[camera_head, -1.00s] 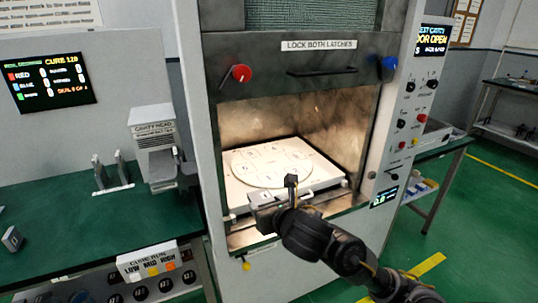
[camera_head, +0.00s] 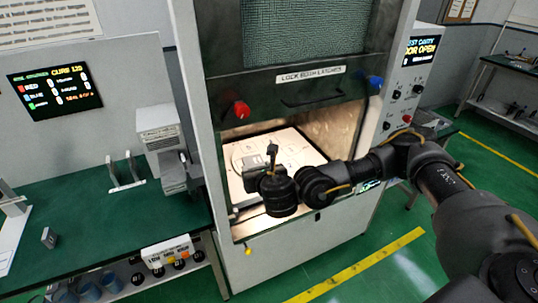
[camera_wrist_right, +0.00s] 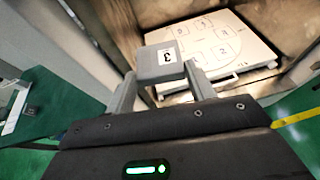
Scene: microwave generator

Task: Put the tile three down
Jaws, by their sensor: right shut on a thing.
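The grey tile (camera_wrist_right: 160,60) with a white label marked 3 is between the fingers of my right gripper (camera_wrist_right: 163,82), which is shut on it. In the head view the right gripper (camera_head: 262,168) is at the mouth of the open cavity, in front of and partly covering the white tray (camera_head: 312,155). The tray carries a round plate (camera_head: 248,150) with numbered outlines, which also shows in the wrist view (camera_wrist_right: 207,50). In the wrist view the tile appears short of the plate, with its height above the tray unclear. My left gripper is not in view.
The raised door (camera_head: 310,88) with red (camera_head: 242,110) and blue (camera_head: 376,83) knobs hangs above the cavity. Cavity walls flank the tray. A green bench (camera_head: 110,225) at left holds a rack (camera_head: 125,172) and a small grey block (camera_head: 49,238).

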